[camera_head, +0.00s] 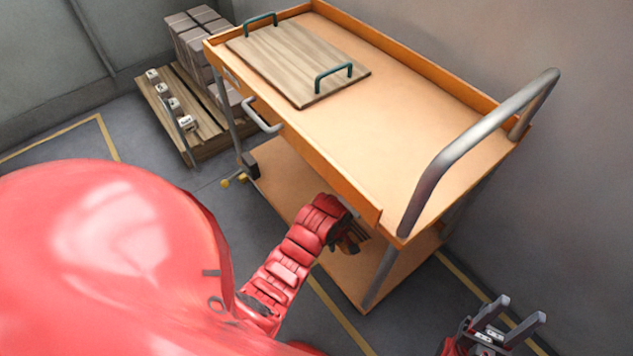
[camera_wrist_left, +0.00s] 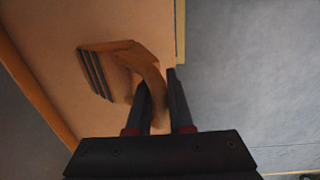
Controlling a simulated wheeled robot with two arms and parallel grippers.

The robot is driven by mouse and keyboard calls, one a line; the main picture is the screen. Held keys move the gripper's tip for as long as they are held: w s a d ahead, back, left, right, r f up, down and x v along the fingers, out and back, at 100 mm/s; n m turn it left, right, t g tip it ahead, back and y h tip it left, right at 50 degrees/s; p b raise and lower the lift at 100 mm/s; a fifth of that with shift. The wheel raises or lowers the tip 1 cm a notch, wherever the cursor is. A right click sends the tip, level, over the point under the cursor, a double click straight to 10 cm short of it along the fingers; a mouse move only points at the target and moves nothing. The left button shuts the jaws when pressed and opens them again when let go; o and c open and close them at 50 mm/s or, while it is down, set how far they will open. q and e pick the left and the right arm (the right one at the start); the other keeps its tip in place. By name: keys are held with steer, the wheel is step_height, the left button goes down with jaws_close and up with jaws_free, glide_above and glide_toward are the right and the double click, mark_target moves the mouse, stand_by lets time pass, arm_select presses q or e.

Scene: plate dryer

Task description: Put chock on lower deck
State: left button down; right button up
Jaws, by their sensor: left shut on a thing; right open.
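The cart's lower deck (camera_head: 277,177) is a flat orange shelf under the top deck; it also fills the left of the left wrist view (camera_wrist_left: 45,55). My left gripper (camera_head: 345,238) is reaching in between the two decks. In the left wrist view its fingers (camera_wrist_left: 160,85) are shut on the brown chock (camera_wrist_left: 142,58), which has dark ribs on one side. The chock is over the lower deck near its edge; I cannot tell whether it touches it. In the head view it is mostly hidden by the gripper. My right gripper (camera_head: 508,322) is open and empty, low at the right.
The cart's top deck (camera_head: 400,125) carries a wooden board (camera_head: 290,60) with two green handles. A grey push bar (camera_head: 470,150) rises at its near right end. A pallet (camera_head: 175,125) with grey boxes (camera_head: 195,45) stands behind left. A wall is behind the cart.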

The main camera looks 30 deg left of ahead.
arm_select(q)
step_height(320, 180, down, 10)
steer(key=shift+w+r+b, duration=0.1)
steer(key=shift+r+b, duration=0.15)
steer(key=shift+b, duration=0.75)
steer(key=c, duration=0.8)
jaws_free()
steer(key=r, duration=0.3)
steer(key=r+p, duration=0.1)
steer(key=r, duration=0.3)
steer(key=r+p, duration=0.1)
steer(key=r, duration=0.2)
steer(key=shift+s+r, duration=0.3)
steer(key=shift+a+r, duration=0.1)
steer(key=shift+r, duration=0.65)
steer(key=shift+s, duration=0.1)
